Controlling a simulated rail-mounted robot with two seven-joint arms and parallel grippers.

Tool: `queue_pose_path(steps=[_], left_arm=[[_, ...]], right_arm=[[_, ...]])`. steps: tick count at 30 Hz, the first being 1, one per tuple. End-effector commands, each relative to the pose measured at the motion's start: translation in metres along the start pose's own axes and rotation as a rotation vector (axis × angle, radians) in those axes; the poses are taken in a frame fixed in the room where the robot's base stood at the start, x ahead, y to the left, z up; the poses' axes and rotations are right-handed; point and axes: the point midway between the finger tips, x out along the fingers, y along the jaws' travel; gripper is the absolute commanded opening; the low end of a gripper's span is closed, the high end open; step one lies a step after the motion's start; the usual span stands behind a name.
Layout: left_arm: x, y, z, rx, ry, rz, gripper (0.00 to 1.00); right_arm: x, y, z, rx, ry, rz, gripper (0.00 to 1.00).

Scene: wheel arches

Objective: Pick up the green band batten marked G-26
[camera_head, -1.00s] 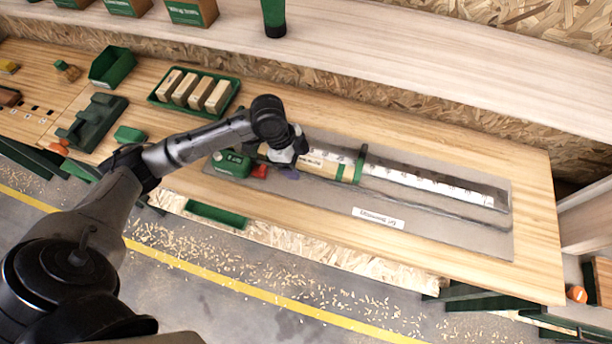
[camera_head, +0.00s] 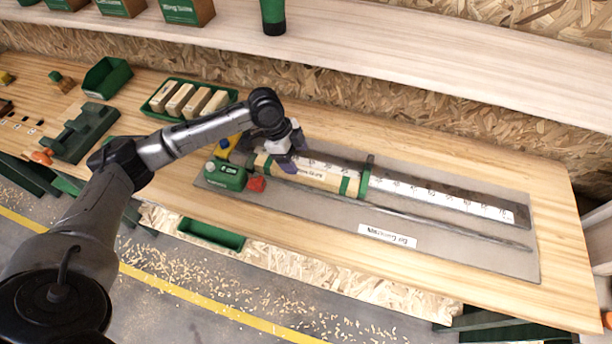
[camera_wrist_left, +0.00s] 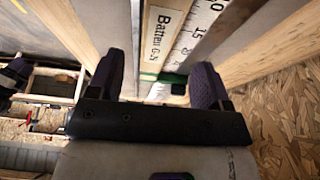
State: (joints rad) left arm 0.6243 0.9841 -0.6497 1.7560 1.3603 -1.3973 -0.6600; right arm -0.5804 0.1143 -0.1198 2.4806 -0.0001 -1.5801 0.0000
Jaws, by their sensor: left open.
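My left gripper (camera_head: 290,155) is over the batten's left part. In the left wrist view its two purple fingertips (camera_wrist_left: 158,75) are apart, with the batten and rule running between them; I cannot tell whether they touch. My right gripper is not in view.
A green device (camera_head: 225,175) and a red piece (camera_head: 257,184) sit by the batten's left end. A green tray of wooden blocks (camera_head: 187,82) stands behind. A white label plate (camera_head: 387,236) lies on the mat's front. A shelf (camera_head: 420,70) overhangs the back.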

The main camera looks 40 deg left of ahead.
Motion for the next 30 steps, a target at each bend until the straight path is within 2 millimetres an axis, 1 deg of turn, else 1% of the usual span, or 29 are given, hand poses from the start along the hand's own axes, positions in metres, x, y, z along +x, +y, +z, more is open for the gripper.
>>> queue_pose_path(steps=[1, 8, 10, 18, 21, 28, 30], left_arm=[[0.004, 0.0, 0.0, 0.0, 0.0, 0.0, 0.72], [0.011, 0.0, 0.0, 0.0, -0.001, 0.0, 0.72], [0.015, 0.001, 0.0, -0.001, 0.0, 0.001, 0.72], [0.049, 0.002, 0.0, 0.0, 0.0, 0.002, 0.72], [0.058, 0.002, 0.0, 0.0, -0.001, -0.001, 0.72], [0.059, 0.002, 0.0, 0.0, -0.001, -0.001, 0.72], [0.059, 0.002, 0.0, 0.0, -0.001, -0.001, 0.67]], right_arm=[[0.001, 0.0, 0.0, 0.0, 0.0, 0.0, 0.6], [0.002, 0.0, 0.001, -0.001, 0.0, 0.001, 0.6], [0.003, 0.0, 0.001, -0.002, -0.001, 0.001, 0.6], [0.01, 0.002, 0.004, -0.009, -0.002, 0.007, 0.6], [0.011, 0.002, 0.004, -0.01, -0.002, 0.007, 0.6], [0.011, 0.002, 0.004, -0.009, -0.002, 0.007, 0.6], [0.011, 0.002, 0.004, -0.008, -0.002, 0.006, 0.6]])
